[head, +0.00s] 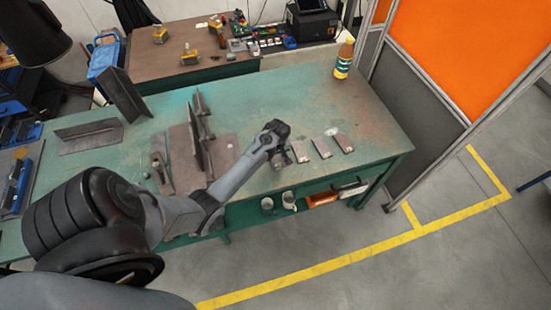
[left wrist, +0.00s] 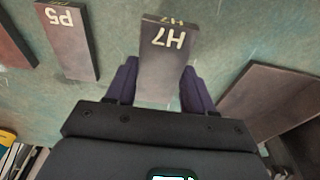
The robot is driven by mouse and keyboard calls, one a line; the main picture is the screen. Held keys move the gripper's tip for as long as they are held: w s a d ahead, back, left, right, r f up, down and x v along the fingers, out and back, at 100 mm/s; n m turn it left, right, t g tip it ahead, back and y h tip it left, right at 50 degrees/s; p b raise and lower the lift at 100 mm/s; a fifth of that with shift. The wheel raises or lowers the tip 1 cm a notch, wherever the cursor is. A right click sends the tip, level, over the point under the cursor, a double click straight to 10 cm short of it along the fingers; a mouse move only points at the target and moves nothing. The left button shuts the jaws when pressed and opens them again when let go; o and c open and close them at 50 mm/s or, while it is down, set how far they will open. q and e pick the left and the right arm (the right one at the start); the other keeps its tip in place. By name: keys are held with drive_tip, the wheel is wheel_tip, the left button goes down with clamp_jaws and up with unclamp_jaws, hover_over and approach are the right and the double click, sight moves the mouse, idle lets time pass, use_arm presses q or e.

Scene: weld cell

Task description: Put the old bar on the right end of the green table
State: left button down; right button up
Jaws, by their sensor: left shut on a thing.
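Three small flat bars are in a row on the green table (head: 375,110). The nearest to my left gripper is a grey-brown bar marked H7 (left wrist: 165,60), which shows in the head view (head: 301,152). Beside it lies a grey bar marked P5 (left wrist: 70,40), also in the head view (head: 321,148). A reddish-brown bar (head: 344,143) lies at the row's right end and partly shows in the left wrist view (left wrist: 12,42). My left gripper (left wrist: 160,88) is shut on the H7 bar, its fingers on both sides. Whether the bar touches the table I cannot tell.
The table's right end is clear past the bars, with a bottle (head: 344,60) at its back corner. Steel plates with an upright piece (head: 198,140) stand left of my gripper. Cups (head: 289,200) sit on the lower shelf. An orange screen (head: 465,50) stands to the right.

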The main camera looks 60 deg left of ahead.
sight(275, 158)
use_arm(q)
drive_tip(key=shift+f, duration=1.35)
drive_tip(key=shift+f, duration=0.1)
drive_tip(key=shift+c, duration=2.1)
unclamp_jaws()
drive_tip(key=shift+f, duration=0.1)
wheel_tip(275, 158, up, 11)
drive_tip(key=d+p, duration=0.1)
drive_tip(key=d, duration=0.1)
drive_tip(key=s+d+r+m+t, duration=0.1)
drive_tip(key=s+d+r+m, duration=0.2)
drive_tip(key=d, duration=0.6)
drive_tip(key=s+d+r+m+t+h, duration=0.1)
drive_tip(key=s+d+r+m, duration=0.2)
drive_tip(key=s+d+m, duration=0.5)
drive_tip(key=s+d+r+m+t+h, duration=0.1)
drive_tip(key=s+d+r+m, duration=0.2)
drive_tip(key=s+d+m, duration=0.3)
drive_tip(key=d, duration=0.5)
drive_tip(key=shift+s+r, duration=0.2)
drive_tip(key=shift+s, duration=0.05)
drive_tip(key=shift+d+r+p, duration=0.1)
drive_tip(key=shift+r+p, duration=0.05)
drive_tip(key=shift+p, duration=0.25)
